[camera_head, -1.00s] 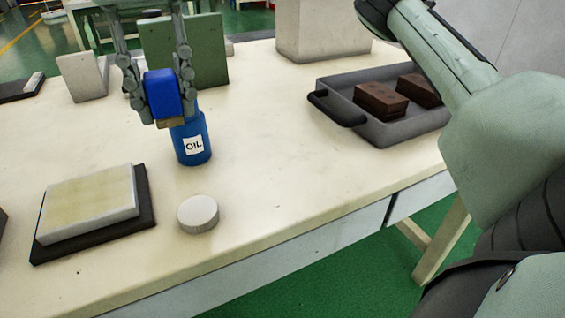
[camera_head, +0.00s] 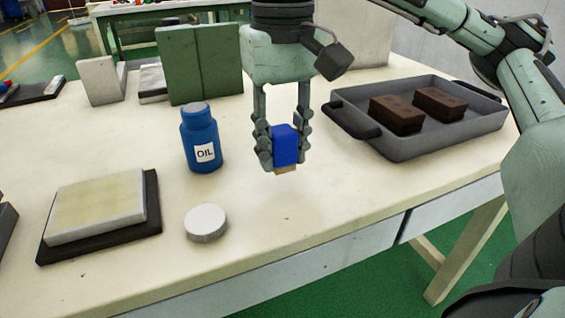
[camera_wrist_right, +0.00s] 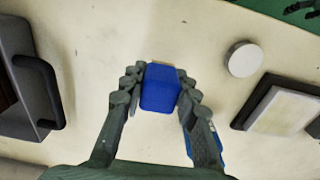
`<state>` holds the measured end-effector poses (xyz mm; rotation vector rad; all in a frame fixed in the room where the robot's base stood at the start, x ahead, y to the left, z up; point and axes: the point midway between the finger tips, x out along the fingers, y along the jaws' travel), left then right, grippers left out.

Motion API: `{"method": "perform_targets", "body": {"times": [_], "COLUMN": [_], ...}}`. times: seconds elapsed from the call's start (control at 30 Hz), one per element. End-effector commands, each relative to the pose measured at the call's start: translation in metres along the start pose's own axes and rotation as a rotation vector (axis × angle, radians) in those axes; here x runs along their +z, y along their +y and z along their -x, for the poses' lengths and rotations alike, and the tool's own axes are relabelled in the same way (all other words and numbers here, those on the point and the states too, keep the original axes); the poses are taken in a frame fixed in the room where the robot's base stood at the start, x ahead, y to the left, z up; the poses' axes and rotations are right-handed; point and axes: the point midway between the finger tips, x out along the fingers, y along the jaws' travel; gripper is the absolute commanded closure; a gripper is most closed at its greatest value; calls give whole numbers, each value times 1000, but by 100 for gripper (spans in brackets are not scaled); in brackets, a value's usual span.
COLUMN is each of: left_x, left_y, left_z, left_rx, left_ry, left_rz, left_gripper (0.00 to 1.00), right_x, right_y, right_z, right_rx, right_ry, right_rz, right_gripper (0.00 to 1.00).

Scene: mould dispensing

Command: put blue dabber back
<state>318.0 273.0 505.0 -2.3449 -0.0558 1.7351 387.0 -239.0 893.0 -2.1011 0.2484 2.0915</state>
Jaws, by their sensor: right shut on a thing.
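The blue dabber (camera_head: 285,146) is a blue block with a pale tan pad at its lower end. My right gripper (camera_head: 283,150) is shut on it and holds it above the bare table, between the oil bottle and the dark tray. The wrist view shows the dabber (camera_wrist_right: 160,88) between both fingers (camera_wrist_right: 158,88). The blue oil bottle (camera_head: 201,138), labelled OIL, stands upright with its mouth uncovered, left of the gripper and apart from it. In the wrist view it is mostly hidden behind a finger. My left gripper is not in view.
A white round cap (camera_head: 206,224) lies on the table (camera_head: 290,215) near the front. A pale slab on a dark base (camera_head: 154,215) is at left. The dark tray (camera_head: 420,148) holds two brown blocks at right. Green panels (camera_head: 205,65) stand behind.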

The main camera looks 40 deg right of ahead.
Motion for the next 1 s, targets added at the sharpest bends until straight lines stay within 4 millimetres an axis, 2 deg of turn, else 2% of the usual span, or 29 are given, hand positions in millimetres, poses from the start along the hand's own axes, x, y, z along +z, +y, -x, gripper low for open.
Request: {"method": "perform_targets", "body": {"times": [0.1, 0.2, 0.57, 0.73, 0.77, 0.9, 1.0], "left_x": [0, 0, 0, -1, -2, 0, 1], "left_y": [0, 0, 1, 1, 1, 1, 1], "left_z": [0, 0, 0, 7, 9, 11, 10], "left_rx": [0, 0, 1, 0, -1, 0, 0], "left_ry": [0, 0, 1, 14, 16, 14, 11], "left_rz": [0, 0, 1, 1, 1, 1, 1], "left_gripper": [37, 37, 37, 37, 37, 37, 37], "right_x": [1, 0, 0, 0, 0, 0, 0], "right_y": [1, 1, 0, 0, 0, 0, 0], "right_z": [-20, -30, -33, -35, -35, -34, -34], "right_rx": [3, 1, 0, 0, 0, 0, 0], "right_ry": [-3, -1, -1, -1, -1, -1, -1], "right_rz": [-1, -2, -2, -2, -2, -2, -2], "right_gripper": [99, 99, 99, 99, 68, 50, 50]}}
